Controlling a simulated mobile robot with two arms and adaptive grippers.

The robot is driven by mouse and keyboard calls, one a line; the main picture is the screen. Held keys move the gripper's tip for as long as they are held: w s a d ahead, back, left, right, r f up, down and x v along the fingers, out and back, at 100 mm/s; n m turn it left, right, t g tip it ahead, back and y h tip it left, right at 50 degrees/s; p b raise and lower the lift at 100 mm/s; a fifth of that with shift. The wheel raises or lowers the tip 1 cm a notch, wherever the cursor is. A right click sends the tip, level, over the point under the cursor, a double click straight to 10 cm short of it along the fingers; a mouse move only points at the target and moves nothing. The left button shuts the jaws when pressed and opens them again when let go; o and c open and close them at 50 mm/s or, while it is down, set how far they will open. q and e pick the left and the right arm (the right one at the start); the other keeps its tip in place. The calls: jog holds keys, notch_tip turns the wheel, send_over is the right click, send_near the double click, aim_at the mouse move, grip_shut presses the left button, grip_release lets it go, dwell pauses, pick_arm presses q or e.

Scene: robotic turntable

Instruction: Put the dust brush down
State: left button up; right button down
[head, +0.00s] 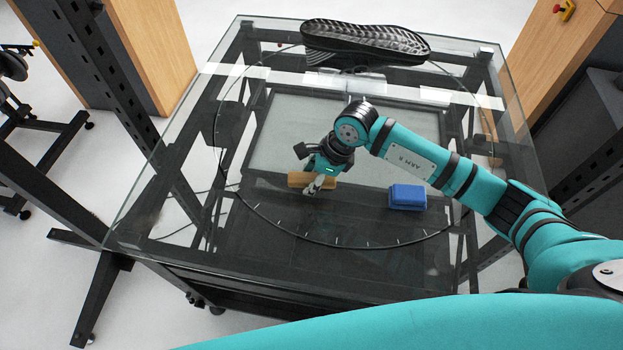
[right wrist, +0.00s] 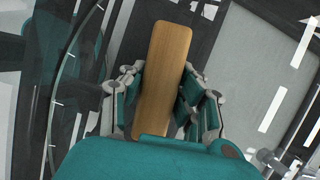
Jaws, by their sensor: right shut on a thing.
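The dust brush shows as a wooden block-like piece (head: 298,180) on or just above the glass table, left of centre; in the right wrist view its wooden back (right wrist: 166,75) lies lengthwise between the fingers. My right gripper (head: 315,184) is shut on it, fingers on both sides; the right wrist view also shows the fingers (right wrist: 160,100). Any bristles are hidden under the wood. Whether the brush touches the glass I cannot tell. My left gripper is not in view.
A blue block-like thing (head: 407,197) sits on the glass table (head: 170,225) to the right of the brush. A black shoe sole (head: 365,40) lies at the far edge. A large marked circle runs around the table's middle. The front left glass is clear.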

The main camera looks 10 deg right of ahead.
jog(key=shift+f, duration=0.65)
jog(key=shift+f+b, duration=0.6)
jog(key=shift+b, duration=0.15)
jog(key=c, duration=1.3)
grip_release()
jog(key=shift+s, duration=0.1)
jog(key=o, duration=0.3)
jog(key=shift+f, duration=0.1)
